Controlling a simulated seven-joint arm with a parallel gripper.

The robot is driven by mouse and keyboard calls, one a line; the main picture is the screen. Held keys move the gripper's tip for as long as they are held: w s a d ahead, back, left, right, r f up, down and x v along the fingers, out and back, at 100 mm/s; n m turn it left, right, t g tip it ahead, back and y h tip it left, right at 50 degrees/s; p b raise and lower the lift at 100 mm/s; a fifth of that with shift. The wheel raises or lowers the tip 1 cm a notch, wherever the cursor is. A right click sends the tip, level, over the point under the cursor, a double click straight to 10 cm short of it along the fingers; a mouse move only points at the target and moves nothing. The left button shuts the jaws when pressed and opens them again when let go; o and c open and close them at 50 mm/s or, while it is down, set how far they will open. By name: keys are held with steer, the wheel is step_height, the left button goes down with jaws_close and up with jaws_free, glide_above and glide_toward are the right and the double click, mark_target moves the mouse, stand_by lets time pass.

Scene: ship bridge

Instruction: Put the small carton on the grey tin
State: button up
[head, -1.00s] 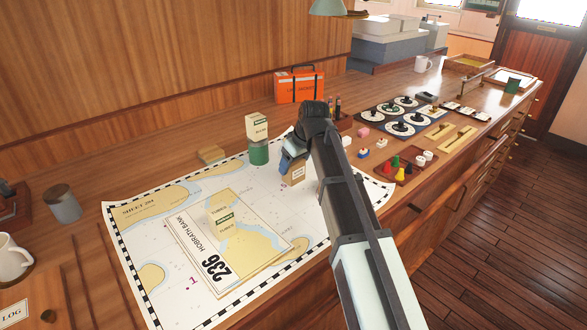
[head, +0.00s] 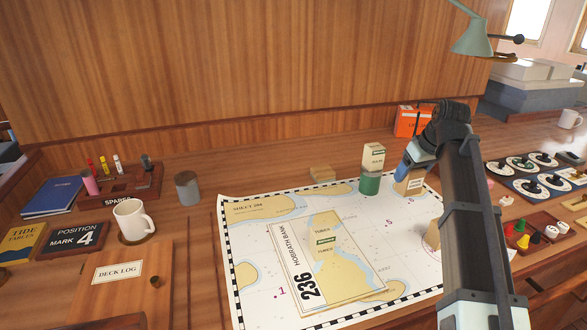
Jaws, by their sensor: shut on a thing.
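The grey tin (head: 187,188) stands upright on the wooden counter at the left, with nothing on top. My gripper (head: 407,172) is shut on a small tan carton (head: 413,184) with a pale label, at the chart's right, well away from the grey tin. My arm partly hides the carton, and I cannot tell if its base touches the chart. A cream carton (head: 374,157) with a green band sits on a green tin (head: 370,184), just left of my gripper.
The chart (head: 262,270) covers the middle counter. A tan block (head: 321,174) lies behind it, and another tan object (head: 432,236) is partly behind my arm. A white mug (head: 132,218), pen rack (head: 132,184) and deck log (head: 115,275) are near the grey tin.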

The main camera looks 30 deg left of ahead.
steer(key=s+a+n, duration=0.1)
steer(key=s+a, duration=0.3)
steer(key=a, duration=0.5)
steer(key=s+a+r+n+g, duration=0.15)
steer(key=s+a, duration=0.25)
steer(key=a, duration=0.5)
steer(key=s+a+f+n, duration=0.15)
steer(key=s+a, duration=0.25)
steer(key=a, duration=0.4)
step_height(320, 180, up, 9)
steer(key=n+g+y, duration=0.1)
steer(key=n+g, duration=0.1)
steer(key=n, duration=0.3)
glide_above(185, 176)
steer(key=shift+t, duration=0.25)
steer(key=shift+f, duration=4.75)
steer(key=shift+f, duration=0.15)
steer(key=o, duration=1.1)
